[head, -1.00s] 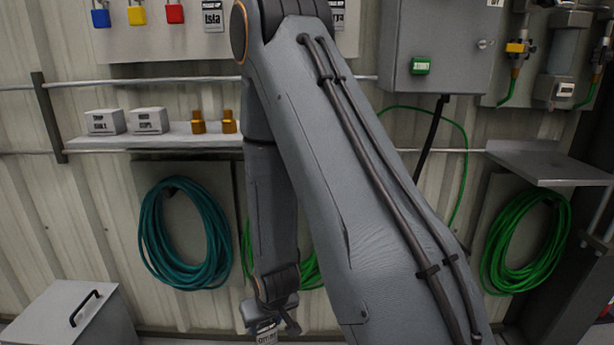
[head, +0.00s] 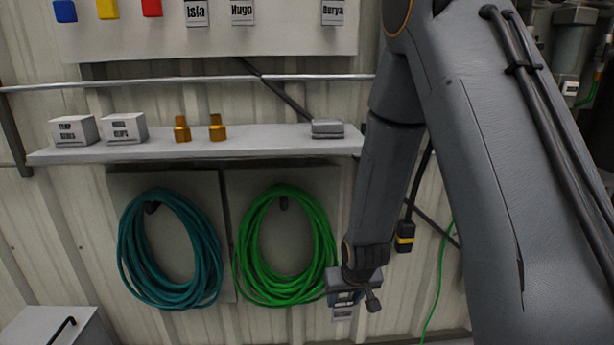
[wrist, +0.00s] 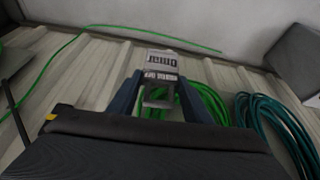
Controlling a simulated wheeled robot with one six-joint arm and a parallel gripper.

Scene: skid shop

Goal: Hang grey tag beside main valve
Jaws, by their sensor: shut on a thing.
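My gripper (head: 345,288) hangs low in front of the corrugated wall, just right of the coiled green hose. The tag also shows below the gripper in the head view (head: 342,314), too small to read there. Pipework (head: 577,40) shows at the upper right edge, partly behind my arm; I cannot tell whether the main valve is among it.
A shelf (head: 255,143) holds white boxes, two brass fittings and a grey block. Above it, a board (head: 290,38) carries coloured padlocks and name tags. Teal (head: 172,250) and green (head: 285,245) hoses hang below. A black connector (head: 405,237) hangs right of my forearm.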

